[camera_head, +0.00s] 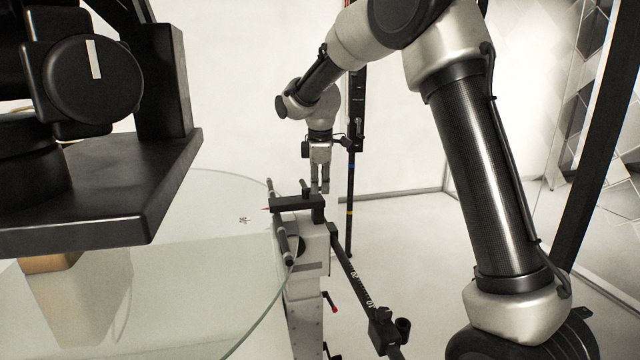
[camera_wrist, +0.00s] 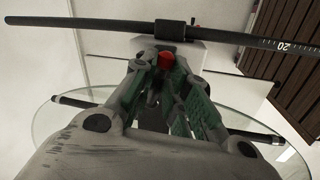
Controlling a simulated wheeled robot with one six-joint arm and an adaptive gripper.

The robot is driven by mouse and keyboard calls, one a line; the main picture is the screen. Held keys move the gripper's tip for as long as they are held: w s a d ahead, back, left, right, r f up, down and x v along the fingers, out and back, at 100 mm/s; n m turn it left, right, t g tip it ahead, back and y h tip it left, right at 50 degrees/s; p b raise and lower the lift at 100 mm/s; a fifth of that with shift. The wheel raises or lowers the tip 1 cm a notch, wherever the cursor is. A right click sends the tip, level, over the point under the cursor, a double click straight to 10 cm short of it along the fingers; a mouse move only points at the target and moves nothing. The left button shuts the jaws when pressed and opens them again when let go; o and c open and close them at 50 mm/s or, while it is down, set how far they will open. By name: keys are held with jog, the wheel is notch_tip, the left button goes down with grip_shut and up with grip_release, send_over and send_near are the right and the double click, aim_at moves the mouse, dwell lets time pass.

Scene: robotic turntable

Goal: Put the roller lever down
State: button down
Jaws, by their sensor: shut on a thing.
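The roller lever (camera_head: 294,203) is a dark arm at the rim of the glass turntable (camera_head: 215,215), above a pale grey stand (camera_head: 315,245). A dark roller bar (camera_head: 282,235) runs along the glass edge beside it. My gripper (camera_head: 323,190) points down at the lever's right end and is shut on it. In the wrist view my gripper (camera_wrist: 163,75) has its fingertips close together, with a red-ended part (camera_wrist: 166,60) between them. The fingers hide most of what they hold, and I cannot tell whether the lever touches the stand.
A marked ruler bar (camera_head: 355,275) slopes down right from the stand; it crosses the top of the wrist view (camera_wrist: 240,37). A black column (camera_head: 351,185) stands behind my gripper. A large black device (camera_head: 105,120) fills the upper left above the glass.

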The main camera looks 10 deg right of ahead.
jog(key=m, duration=0.1)
jog(key=s+m, duration=0.1)
jog(key=m, duration=0.1)
jog(key=shift+s+a+m+h, duration=0.15)
jog(key=shift+a+m+h, duration=0.15)
jog(key=shift+a+h, duration=0.1)
jog(key=m, duration=0.1)
jog(key=a+m, duration=0.1)
jog(key=m, duration=0.1)
jog(key=shift+s+m+g, duration=0.3)
jog(key=shift+s+g, duration=0.1)
jog(key=shift+s+a+m+g+h, duration=0.2)
jog(key=shift+a+m, duration=0.25)
jog(key=shift+m, duration=0.85)
jog(key=shift+s+a+m+g+h, duration=0.15)
jog(key=shift+a+m+g, duration=0.2)
jog(key=shift+m, duration=0.95)
jog(key=shift+a+m+g+h, duration=0.15)
jog(key=shift+a+m, duration=0.35)
jog(key=shift+m, duration=0.8)
jog(key=c, duration=1.5)
grip_release()
